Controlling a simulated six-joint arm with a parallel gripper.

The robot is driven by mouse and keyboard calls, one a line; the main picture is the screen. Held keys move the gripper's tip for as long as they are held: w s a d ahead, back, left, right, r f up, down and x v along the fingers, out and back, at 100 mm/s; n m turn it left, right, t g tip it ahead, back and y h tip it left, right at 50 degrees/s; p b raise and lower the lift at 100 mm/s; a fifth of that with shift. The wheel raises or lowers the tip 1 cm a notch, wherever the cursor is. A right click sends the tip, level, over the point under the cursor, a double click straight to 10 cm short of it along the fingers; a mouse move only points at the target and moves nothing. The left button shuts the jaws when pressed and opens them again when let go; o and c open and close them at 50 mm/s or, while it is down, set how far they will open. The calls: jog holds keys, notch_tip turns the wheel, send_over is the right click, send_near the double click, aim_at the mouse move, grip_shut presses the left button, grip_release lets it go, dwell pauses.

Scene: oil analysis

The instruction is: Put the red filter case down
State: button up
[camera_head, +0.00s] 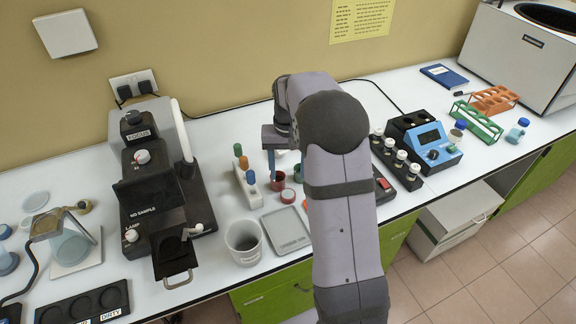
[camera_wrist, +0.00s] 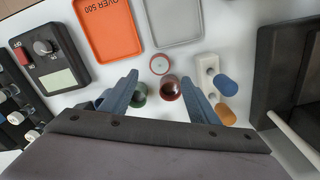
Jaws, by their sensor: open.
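The red filter case (camera_head: 277,181) is a small dark-red open cup standing upright on the white bench. In the wrist view the red case (camera_wrist: 168,88) shows between my two blue fingers, nearer the right one, with its dark inside visible. My gripper (camera_wrist: 160,80) is open, with a gap on both sides of the case; contact is not visible. In the head view my gripper (camera_head: 271,172) points down by the case, partly hidden by my arm. A green case (camera_wrist: 139,98) stands just left of the red one in the wrist view, partly behind the left finger.
A red-rimmed round piece (camera_head: 288,196) lies close to the red case. A white rack (camera_head: 247,190) with coloured-capped bottles stands left. A grey tray (camera_head: 287,232) and a beaker (camera_head: 243,243) are in front. An orange tray (camera_wrist: 108,28) shows in the wrist view.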

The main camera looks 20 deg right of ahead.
jog(key=shift+o, duration=0.6)
jog(key=shift+r, duration=1.5)
